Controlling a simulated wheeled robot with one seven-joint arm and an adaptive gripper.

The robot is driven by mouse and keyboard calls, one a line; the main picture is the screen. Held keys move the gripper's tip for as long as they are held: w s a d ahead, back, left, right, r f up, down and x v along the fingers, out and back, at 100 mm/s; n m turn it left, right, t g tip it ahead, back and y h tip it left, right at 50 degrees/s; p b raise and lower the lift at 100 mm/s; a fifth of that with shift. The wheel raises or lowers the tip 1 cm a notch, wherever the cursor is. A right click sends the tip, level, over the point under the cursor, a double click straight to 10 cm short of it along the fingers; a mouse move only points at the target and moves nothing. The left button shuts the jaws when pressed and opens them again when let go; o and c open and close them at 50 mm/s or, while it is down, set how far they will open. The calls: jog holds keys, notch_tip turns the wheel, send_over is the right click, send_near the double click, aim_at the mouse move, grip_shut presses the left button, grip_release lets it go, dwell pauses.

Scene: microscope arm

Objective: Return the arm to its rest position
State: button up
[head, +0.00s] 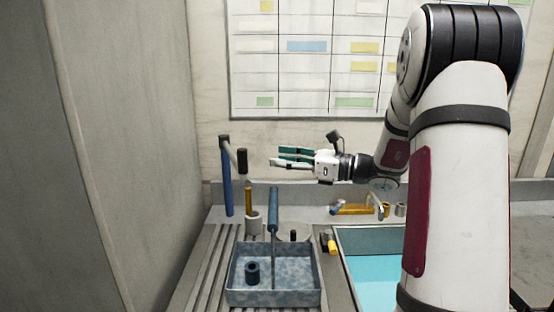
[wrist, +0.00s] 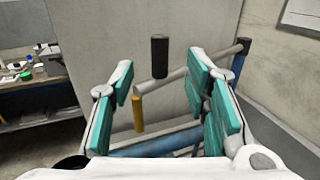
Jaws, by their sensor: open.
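My gripper (head: 280,158) is open and empty in the head view, held in the air above the counter and pointing left. Its teal finger pads stand apart in the wrist view (wrist: 170,95), with nothing between them touching the pads. The microscope arm appears to be the blue post (head: 227,180) with a grey bar and a black cylinder (head: 242,160) at its end. The black cylinder also shows in the wrist view (wrist: 160,57), beyond the fingers. A yellow-brown rod (head: 248,201) stands below it in a pale cup (head: 253,222).
A blue-grey tray (head: 308,296) holds a dark ring-shaped part (head: 252,272) and an upright tool with a blue handle (head: 273,208). A sink with blue water (head: 375,282) and a tap (head: 378,203) lie to the right. A tall grey panel (head: 110,150) stands at the left.

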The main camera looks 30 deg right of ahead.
jog(key=s+a+f+n+g, duration=0.1)
jog(key=s+a+n+g, duration=0.45)
jog(key=a, duration=0.45)
jog(key=s+a+n+g, duration=0.45)
jog(key=a+n, duration=0.25)
jog(key=a, duration=0.4)
jog(key=s+d+f+n+t+h, duration=0.1)
jog(key=s+f+n+h, duration=0.1)
jog(key=s+n+h, duration=0.8)
jog(key=s+n, duration=0.6)
jog(key=s, duration=0.1)
jog(key=shift+h, duration=0.3)
jog(key=shift+s+d, duration=0.1)
jog(key=shift+d, duration=0.05)
